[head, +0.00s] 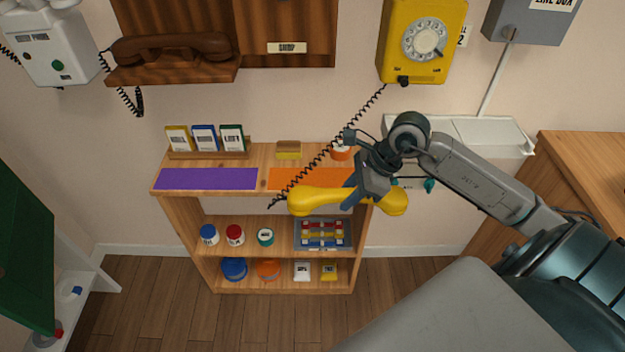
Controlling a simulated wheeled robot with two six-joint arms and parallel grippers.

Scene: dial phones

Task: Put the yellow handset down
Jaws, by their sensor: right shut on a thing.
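The yellow handset (325,201) is held crosswise by my right gripper (362,190), which is shut around its middle. The handset hangs in front of the shelf unit and overlaps the front edge of the orange mat (300,177) in the picture. I cannot tell how far it is above or in front of the mat. A black coiled cord (335,140) runs up to the yellow dial phone (420,45) on the wall. My left gripper is not in view.
A purple mat (205,179) lies on the shelf unit's top, left of the orange one. Behind them stand a card rack (205,141), a small yellow box (288,150) and an orange pot (340,153). A brown handset (170,47) rests at upper left.

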